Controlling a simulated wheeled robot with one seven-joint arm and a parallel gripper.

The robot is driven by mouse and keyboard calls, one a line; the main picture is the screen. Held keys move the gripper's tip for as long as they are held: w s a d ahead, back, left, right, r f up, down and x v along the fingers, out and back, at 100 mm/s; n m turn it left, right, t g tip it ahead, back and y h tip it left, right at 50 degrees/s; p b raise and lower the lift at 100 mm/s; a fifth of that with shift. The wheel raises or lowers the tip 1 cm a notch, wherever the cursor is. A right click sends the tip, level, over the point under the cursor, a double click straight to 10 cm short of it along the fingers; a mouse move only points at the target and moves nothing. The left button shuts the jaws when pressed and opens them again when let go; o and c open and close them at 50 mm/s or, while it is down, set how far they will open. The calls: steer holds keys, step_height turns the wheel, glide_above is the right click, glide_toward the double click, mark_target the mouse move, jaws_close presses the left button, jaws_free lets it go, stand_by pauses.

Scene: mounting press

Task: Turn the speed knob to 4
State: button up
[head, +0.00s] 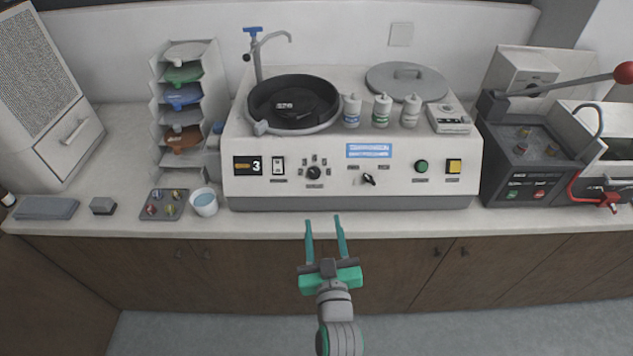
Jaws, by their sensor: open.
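The speed knob (314,172) is a small round black knob on the white front panel of the polishing machine (455,190), with small dark marks around it. Which mark it points to is too small to tell.
Right of the knob are a small lever switch (369,180), a green button (421,166) and a yellow button (454,167). A white cup (204,202) and a tray of samples (162,204) stand left of the machine. The counter strip before the panel is clear.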

mark_target(315, 175)
steer(key=shift+y, duration=0.3)
steer(key=w, duration=0.4)
steer(key=w+a+r, duration=0.1)
steer(key=w, duration=0.3)
steer(key=w+r, duration=0.1)
steer(key=w, duration=0.4)
steer(key=shift+a+r, duration=0.2)
steer(key=shift+a, duration=0.2)
steer(key=c, duration=1.1)
